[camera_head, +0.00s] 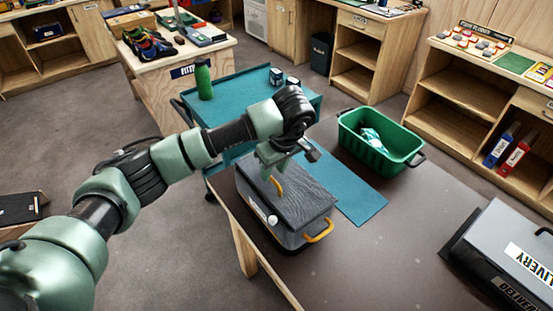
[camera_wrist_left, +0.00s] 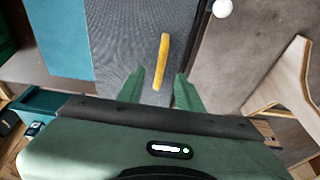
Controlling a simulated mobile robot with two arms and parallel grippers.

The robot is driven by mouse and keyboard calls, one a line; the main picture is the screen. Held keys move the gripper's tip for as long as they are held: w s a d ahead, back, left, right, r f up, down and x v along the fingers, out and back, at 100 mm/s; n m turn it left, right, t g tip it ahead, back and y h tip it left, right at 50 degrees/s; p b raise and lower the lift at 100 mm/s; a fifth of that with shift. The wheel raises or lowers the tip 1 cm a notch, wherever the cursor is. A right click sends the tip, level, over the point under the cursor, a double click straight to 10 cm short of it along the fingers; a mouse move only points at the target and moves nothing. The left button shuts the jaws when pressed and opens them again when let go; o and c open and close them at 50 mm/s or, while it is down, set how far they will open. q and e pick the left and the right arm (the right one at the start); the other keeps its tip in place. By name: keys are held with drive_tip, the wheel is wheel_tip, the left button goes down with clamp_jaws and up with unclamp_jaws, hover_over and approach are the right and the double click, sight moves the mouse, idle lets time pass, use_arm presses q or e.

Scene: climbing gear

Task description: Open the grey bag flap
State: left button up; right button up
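The grey bag (camera_head: 290,233) stands on the brown table with its dark grey flap (camera_head: 308,197) lying closed over the top. A yellow pull (camera_head: 276,186) rises from the flap, and it also shows in the left wrist view (camera_wrist_left: 163,58). A white round knob (camera_head: 272,219) is on the bag's front side. My left gripper (camera_head: 273,172) is over the flap, pointing down. In the left wrist view its green fingers (camera_wrist_left: 160,80) are apart, with the yellow pull between or just beyond them; contact cannot be told. My right gripper is not in view.
A teal mat (camera_head: 350,190) lies beside the bag. A green crate (camera_head: 382,150) stands behind it to the right. A grey delivery box (camera_head: 505,255) is at the right. A teal cart (camera_head: 235,112) with a green bottle (camera_head: 203,80) stands behind. The table's middle is clear.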

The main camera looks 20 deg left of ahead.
sight(272, 178)
use_arm(q)
drive_tip(key=shift+p+x, duration=0.4)
drive_tip(key=shift+x, duration=1.35)
clamp_jaws()
drive_tip(key=shift+d+r, duration=0.1)
drive_tip(key=shift+w+d+r, duration=0.15)
drive_tip(key=shift+w+r, duration=0.05)
drive_tip(key=shift+r, duration=0.3)
drive_tip(key=shift+w+d+r, duration=0.2)
drive_tip(key=shift+w+r, duration=0.05)
drive_tip(key=shift+r, duration=0.4)
